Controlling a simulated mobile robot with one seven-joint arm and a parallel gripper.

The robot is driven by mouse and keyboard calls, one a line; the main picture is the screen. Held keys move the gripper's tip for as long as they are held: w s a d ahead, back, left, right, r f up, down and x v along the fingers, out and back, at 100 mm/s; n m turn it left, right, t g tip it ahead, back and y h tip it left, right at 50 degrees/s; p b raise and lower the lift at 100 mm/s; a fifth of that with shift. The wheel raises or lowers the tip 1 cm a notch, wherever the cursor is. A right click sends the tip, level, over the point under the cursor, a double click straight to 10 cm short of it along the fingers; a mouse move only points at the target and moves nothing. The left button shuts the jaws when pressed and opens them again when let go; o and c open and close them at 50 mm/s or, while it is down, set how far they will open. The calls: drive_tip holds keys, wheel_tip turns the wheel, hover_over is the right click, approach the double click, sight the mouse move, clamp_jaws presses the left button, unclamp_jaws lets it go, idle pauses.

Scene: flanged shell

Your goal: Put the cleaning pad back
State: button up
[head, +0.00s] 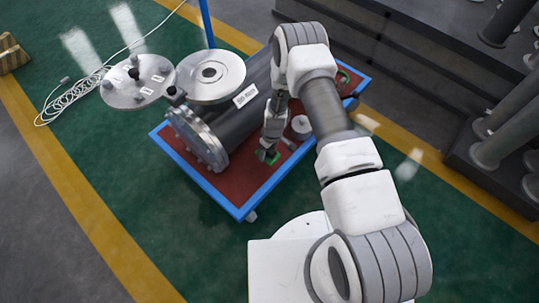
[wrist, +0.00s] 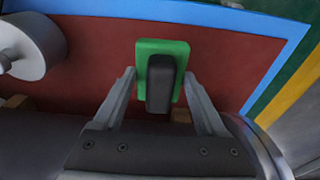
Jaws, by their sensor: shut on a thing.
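The cleaning pad (wrist: 178,51) is a green block with a dark grip on it. In the wrist view it sits between the two fingertips of my gripper (wrist: 160,80), which is shut on it. In the head view the green pad (head: 271,158) shows just below my gripper (head: 268,148), over the red deck of the blue-edged cart (head: 222,196). I cannot tell whether the pad touches the deck.
A grey flanged shell (head: 240,124) lies on the cart, left of my gripper. A small grey cylinder (head: 301,124) stands to the right; a similar one (wrist: 32,45) shows in the wrist view.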

drive_tip(key=w+f, duration=0.2)
drive_tip(key=shift+w+d+b, duration=0.3)
drive_tip(key=shift+w+b, duration=0.1)
wheel_tip(320, 180, down, 4)
drive_tip(key=shift+b, duration=1.05)
drive_tip(key=shift+r, duration=0.1)
drive_tip(key=o, duration=1.2)
drive_tip(key=shift+o, duration=0.2)
